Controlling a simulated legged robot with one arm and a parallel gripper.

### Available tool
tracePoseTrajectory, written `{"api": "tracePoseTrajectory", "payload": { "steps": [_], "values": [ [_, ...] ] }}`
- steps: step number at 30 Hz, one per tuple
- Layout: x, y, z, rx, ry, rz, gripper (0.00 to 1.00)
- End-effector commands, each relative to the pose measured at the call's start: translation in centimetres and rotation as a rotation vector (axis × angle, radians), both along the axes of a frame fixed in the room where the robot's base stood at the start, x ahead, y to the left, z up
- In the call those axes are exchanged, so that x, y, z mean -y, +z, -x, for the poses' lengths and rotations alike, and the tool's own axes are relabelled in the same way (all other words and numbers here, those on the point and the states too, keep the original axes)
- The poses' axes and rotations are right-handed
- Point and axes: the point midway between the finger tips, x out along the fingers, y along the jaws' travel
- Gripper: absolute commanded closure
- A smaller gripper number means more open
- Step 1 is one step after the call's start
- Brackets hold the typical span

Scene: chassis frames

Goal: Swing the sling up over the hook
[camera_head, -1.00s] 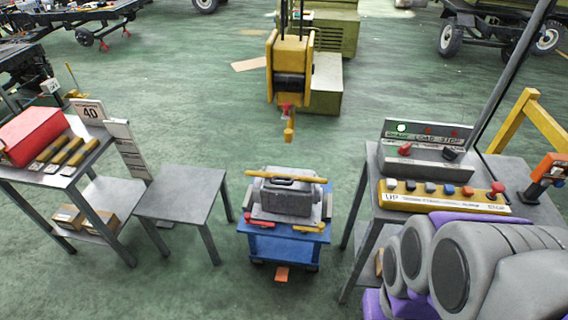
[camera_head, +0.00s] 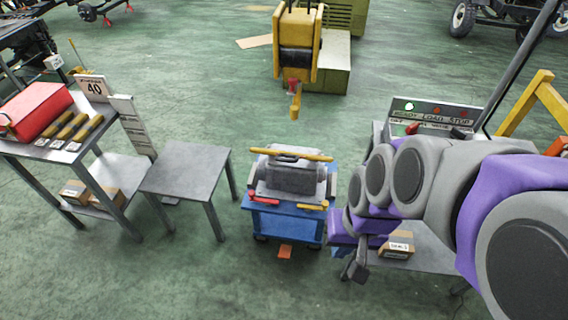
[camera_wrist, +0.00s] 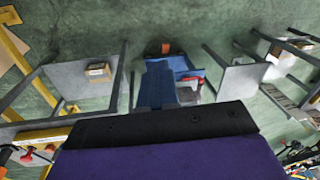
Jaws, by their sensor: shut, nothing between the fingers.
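The yellow sling (camera_head: 290,154) lies as a bar-like band across the top of the grey machine unit (camera_head: 292,178), which sits on a blue cart (camera_head: 290,228). The yellow hook (camera_head: 295,102) hangs beneath the yellow hoist block (camera_head: 297,45), above and behind the cart, apart from the sling. My gripper (camera_head: 357,268) is shut and empty, low to the right of the cart and apart from the sling. In the wrist view part of the blue cart (camera_wrist: 186,66) shows beyond my dark wrist; the sling and hook cannot be made out there.
A bare grey table (camera_head: 185,172) stands left of the cart. Green floor in front is clear.

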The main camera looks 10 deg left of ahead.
Motion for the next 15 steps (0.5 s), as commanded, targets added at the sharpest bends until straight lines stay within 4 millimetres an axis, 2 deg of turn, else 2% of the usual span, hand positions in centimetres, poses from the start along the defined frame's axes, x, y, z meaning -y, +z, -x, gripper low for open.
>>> {"api": "tracePoseTrajectory", "payload": {
  "steps": [6,15],
  "values": [
    [-5.7,-1.9,-6.9,0.105,0.011,-0.106,1.0],
    [-13.5,-5.0,-15.3,0.242,-0.033,-0.238,1.0]
  ]
}}
